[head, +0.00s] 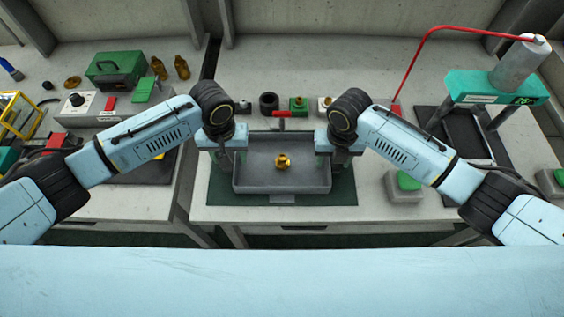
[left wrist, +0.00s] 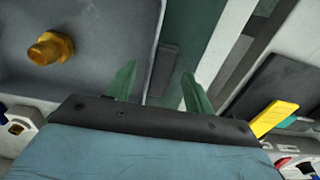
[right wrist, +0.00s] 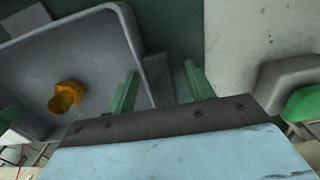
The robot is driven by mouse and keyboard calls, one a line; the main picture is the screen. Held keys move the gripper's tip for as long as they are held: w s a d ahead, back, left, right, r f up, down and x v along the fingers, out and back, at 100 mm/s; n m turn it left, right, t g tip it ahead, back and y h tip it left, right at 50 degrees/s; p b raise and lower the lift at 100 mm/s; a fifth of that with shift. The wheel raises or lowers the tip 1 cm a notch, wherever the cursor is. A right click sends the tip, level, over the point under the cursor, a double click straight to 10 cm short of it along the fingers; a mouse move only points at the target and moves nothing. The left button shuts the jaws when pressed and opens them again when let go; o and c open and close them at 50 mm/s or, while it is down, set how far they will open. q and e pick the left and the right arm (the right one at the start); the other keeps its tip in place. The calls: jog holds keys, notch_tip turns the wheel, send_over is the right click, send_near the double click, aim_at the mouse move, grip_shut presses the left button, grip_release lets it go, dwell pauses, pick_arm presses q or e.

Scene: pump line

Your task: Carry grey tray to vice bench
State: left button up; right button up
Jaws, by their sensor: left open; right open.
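The grey tray (head: 250,183) lies on a dark green mat (head: 345,191) on the middle bench. A brass fitting (head: 283,161) sits in the tray. My left gripper (head: 226,158) is at the tray's left side and my right gripper (head: 338,158) at its right side. In the left wrist view my open green fingers (left wrist: 158,85) are beside the tray wall, near a side handle (left wrist: 165,70). In the right wrist view my open fingers (right wrist: 160,88) are near the handle (right wrist: 157,78) on the other side. I cannot tell whether the fingers touch the handles. The vice bench cannot be made out.
A left bench holds a green toolbox (head: 114,69) and a grey control box (head: 88,107). On the right stand a teal press (head: 496,87) and a green button box (head: 405,186). Small parts and a black ring (head: 269,103) stand behind the tray. A gap separates the benches.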

pick_arm(q)
jog(key=shift+c, duration=0.4)
pick_arm(e)
jog(key=shift+c, duration=0.4)
pick_arm(q)
grip_shut()
pick_arm(e)
grip_shut()
pick_arm(q)
jog(key=shift+r, duration=0.1)
pick_arm(e)
jog(key=shift+r, duration=0.15)
